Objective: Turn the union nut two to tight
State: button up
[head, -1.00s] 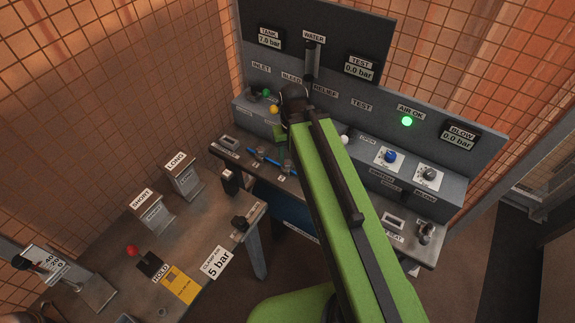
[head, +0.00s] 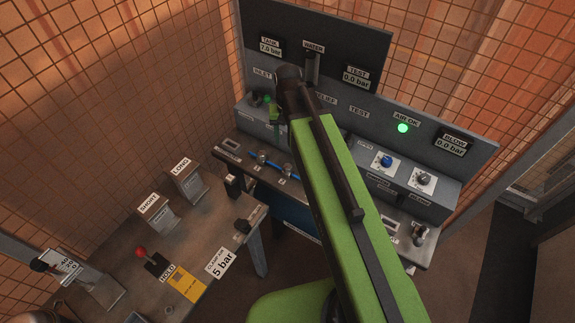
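A blue hose (head: 273,162) with metal fittings lies on the narrow bench below the panel. The left fitting (head: 262,156) and the right fitting (head: 287,170) look like the union nuts. The small marks beside them are too small to read, so I cannot confirm which is two. My green arm crosses the middle of the view. Its wrist bends down over the back of the bench, where the end of my gripper (head: 276,140) shows small, above and between the fittings. I see nothing held, but the fingers are too small to judge.
The panel behind has gauges: tank (head: 270,46) at 7.0 bar, test (head: 356,77) and blow (head: 450,145) at 0.0 bar. A green AIR OK lamp (head: 403,128) is lit. SHORT (head: 154,212) and LONG (head: 186,180) holders stand on the left table.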

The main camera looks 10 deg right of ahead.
aim_at(288, 167)
notch_tip(288, 167, down, 17)
jog(key=b, duration=1.6)
jog(key=shift+r, duration=0.15)
grip_shut()
